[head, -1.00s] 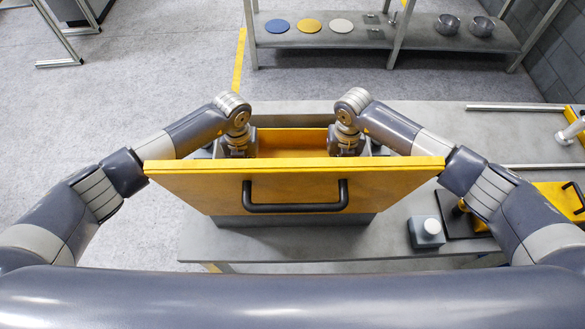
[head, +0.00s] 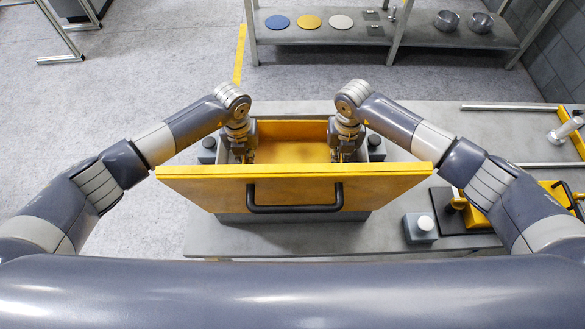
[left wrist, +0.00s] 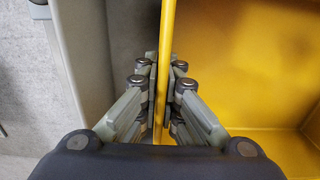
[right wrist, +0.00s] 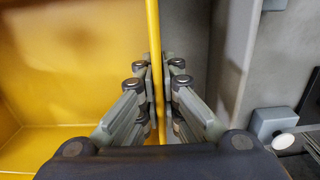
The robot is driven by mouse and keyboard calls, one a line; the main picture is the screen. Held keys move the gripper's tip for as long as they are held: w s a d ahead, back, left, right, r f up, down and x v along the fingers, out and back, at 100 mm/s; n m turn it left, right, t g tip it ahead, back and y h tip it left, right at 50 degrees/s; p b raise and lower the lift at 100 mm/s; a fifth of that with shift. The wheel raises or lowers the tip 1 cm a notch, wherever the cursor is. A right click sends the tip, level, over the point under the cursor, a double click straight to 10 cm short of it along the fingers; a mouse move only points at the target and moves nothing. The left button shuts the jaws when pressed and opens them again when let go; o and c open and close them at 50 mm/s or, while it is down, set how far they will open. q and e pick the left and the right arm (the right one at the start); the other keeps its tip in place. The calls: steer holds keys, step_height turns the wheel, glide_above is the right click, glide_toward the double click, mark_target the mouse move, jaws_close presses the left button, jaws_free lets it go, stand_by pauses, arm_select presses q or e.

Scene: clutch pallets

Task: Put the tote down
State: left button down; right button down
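The yellow tote (head: 290,130) is open on top and looks empty. A broad yellow panel (head: 215,190) with a black handle (head: 295,208) stands at its near side. My left gripper (head: 244,157) is shut on the tote's left wall, whose thin edge (left wrist: 166,35) runs between the fingers in the left wrist view. My right gripper (head: 344,157) is shut on the right wall, whose edge also shows in the right wrist view (right wrist: 153,35). Grey walls flank the tote, apart from the yellow walls. The tote's underside is hidden, so I cannot tell whether it rests on anything.
The grey table (head: 430,130) extends right, with a white-topped grey block (head: 419,228), a yellow fixture on a dark plate and metal rails. Dark-topped grey blocks (head: 207,152) flank the tote. A shelf (head: 350,50) with discs and bowls stands at the back.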

arm_select(q)
steer(key=shift+f, duration=0.1)
arm_select(e)
steer(key=shift+f, duration=0.1)
